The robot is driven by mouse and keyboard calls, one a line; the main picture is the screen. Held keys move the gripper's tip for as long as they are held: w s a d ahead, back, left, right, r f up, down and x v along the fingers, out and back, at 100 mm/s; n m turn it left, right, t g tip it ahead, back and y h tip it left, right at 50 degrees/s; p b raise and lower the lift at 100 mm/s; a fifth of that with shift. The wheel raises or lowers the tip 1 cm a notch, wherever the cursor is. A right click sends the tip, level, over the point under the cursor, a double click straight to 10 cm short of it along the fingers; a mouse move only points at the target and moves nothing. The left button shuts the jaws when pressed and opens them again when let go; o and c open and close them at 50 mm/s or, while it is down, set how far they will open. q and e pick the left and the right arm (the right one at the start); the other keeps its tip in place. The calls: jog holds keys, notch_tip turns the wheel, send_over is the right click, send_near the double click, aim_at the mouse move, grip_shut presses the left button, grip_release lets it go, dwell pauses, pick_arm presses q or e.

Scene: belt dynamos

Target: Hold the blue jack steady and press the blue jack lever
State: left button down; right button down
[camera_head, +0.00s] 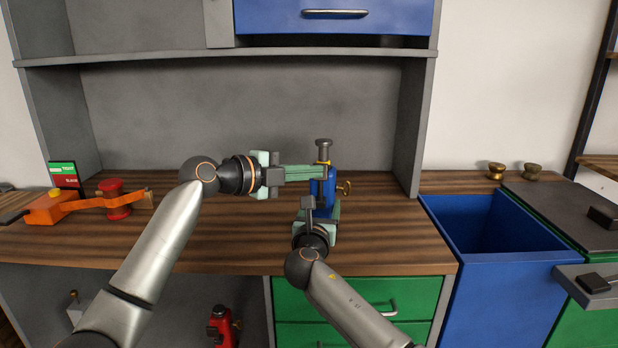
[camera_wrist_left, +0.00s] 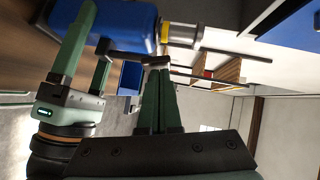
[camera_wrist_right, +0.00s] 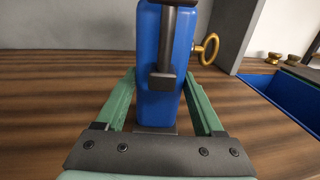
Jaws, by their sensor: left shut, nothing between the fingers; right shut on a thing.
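The blue jack (camera_head: 330,187) stands upright on the wooden counter, with a grey post and yellow collar on top. My right gripper (camera_head: 322,207) is shut on its body low down; in the right wrist view its green fingers flank the jack (camera_wrist_right: 158,108). The dark jack lever (camera_wrist_right: 164,70) slopes down the jack's front. My left gripper (camera_head: 322,171) is shut and empty beside the jack's upper body. In the left wrist view its fingertips (camera_wrist_left: 160,72) are just by the lever's end (camera_wrist_left: 150,59); I cannot tell whether they touch.
A brass key (camera_head: 345,187) sticks out of the jack's right side. A red spool (camera_head: 116,200) and an orange device (camera_head: 50,208) are at the counter's left. A blue bin (camera_head: 490,290) opens at the right. A shelf (camera_head: 230,55) overhangs the back. The counter between is clear.

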pick_arm(q)
jog(key=shift+a, duration=0.15)
jog(key=v, duration=1)
dwell(0.4)
pick_arm(e)
grip_release()
